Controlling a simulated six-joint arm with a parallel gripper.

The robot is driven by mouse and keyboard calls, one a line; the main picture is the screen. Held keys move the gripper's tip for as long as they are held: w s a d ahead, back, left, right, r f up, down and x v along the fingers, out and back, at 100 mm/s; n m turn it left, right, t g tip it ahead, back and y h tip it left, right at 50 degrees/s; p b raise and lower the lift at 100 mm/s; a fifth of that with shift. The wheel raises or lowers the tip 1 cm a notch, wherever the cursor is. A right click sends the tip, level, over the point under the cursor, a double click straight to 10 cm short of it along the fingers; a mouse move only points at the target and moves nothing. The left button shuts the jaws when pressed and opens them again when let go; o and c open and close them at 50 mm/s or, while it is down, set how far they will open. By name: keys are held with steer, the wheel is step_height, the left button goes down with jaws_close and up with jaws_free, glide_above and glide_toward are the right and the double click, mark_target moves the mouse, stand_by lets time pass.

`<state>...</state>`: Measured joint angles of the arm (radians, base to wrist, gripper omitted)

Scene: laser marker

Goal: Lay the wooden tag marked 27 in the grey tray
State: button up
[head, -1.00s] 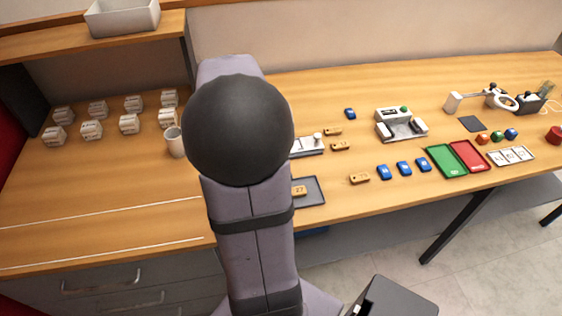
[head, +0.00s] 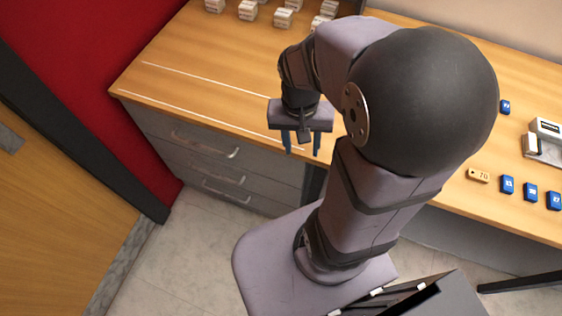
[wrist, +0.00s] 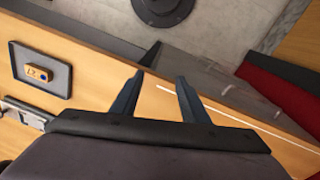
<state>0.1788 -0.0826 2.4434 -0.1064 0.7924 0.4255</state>
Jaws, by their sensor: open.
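The wooden tag marked 27 (wrist: 38,74) lies flat inside the grey tray (wrist: 58,92), at the left of the wrist view. In the head view my arm hides both tag and tray. My gripper (head: 302,152) points down over the front edge of the bench in the head view. Its two blue-grey fingers are apart with nothing between them. The fingers also show in the wrist view (wrist: 160,76), well to the right of the tray and clear of it.
Another wooden tag (head: 478,175), apparently marked 70, lies right of my arm beside several blue tags (head: 508,184). A white device (head: 545,145) stands at the right edge. White blocks (head: 248,10) sit at the back left. The bench's left part, with white lines, is clear.

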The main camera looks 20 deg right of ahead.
steer(key=s+a+f+n, duration=0.1)
steer(key=s+a+n, duration=0.1)
steer(key=a+n, duration=0.4)
steer(key=shift+f+y, duration=0.25)
steer(key=shift+y, duration=0.15)
steer(key=shift+a, duration=0.1)
stand_by(0.6)
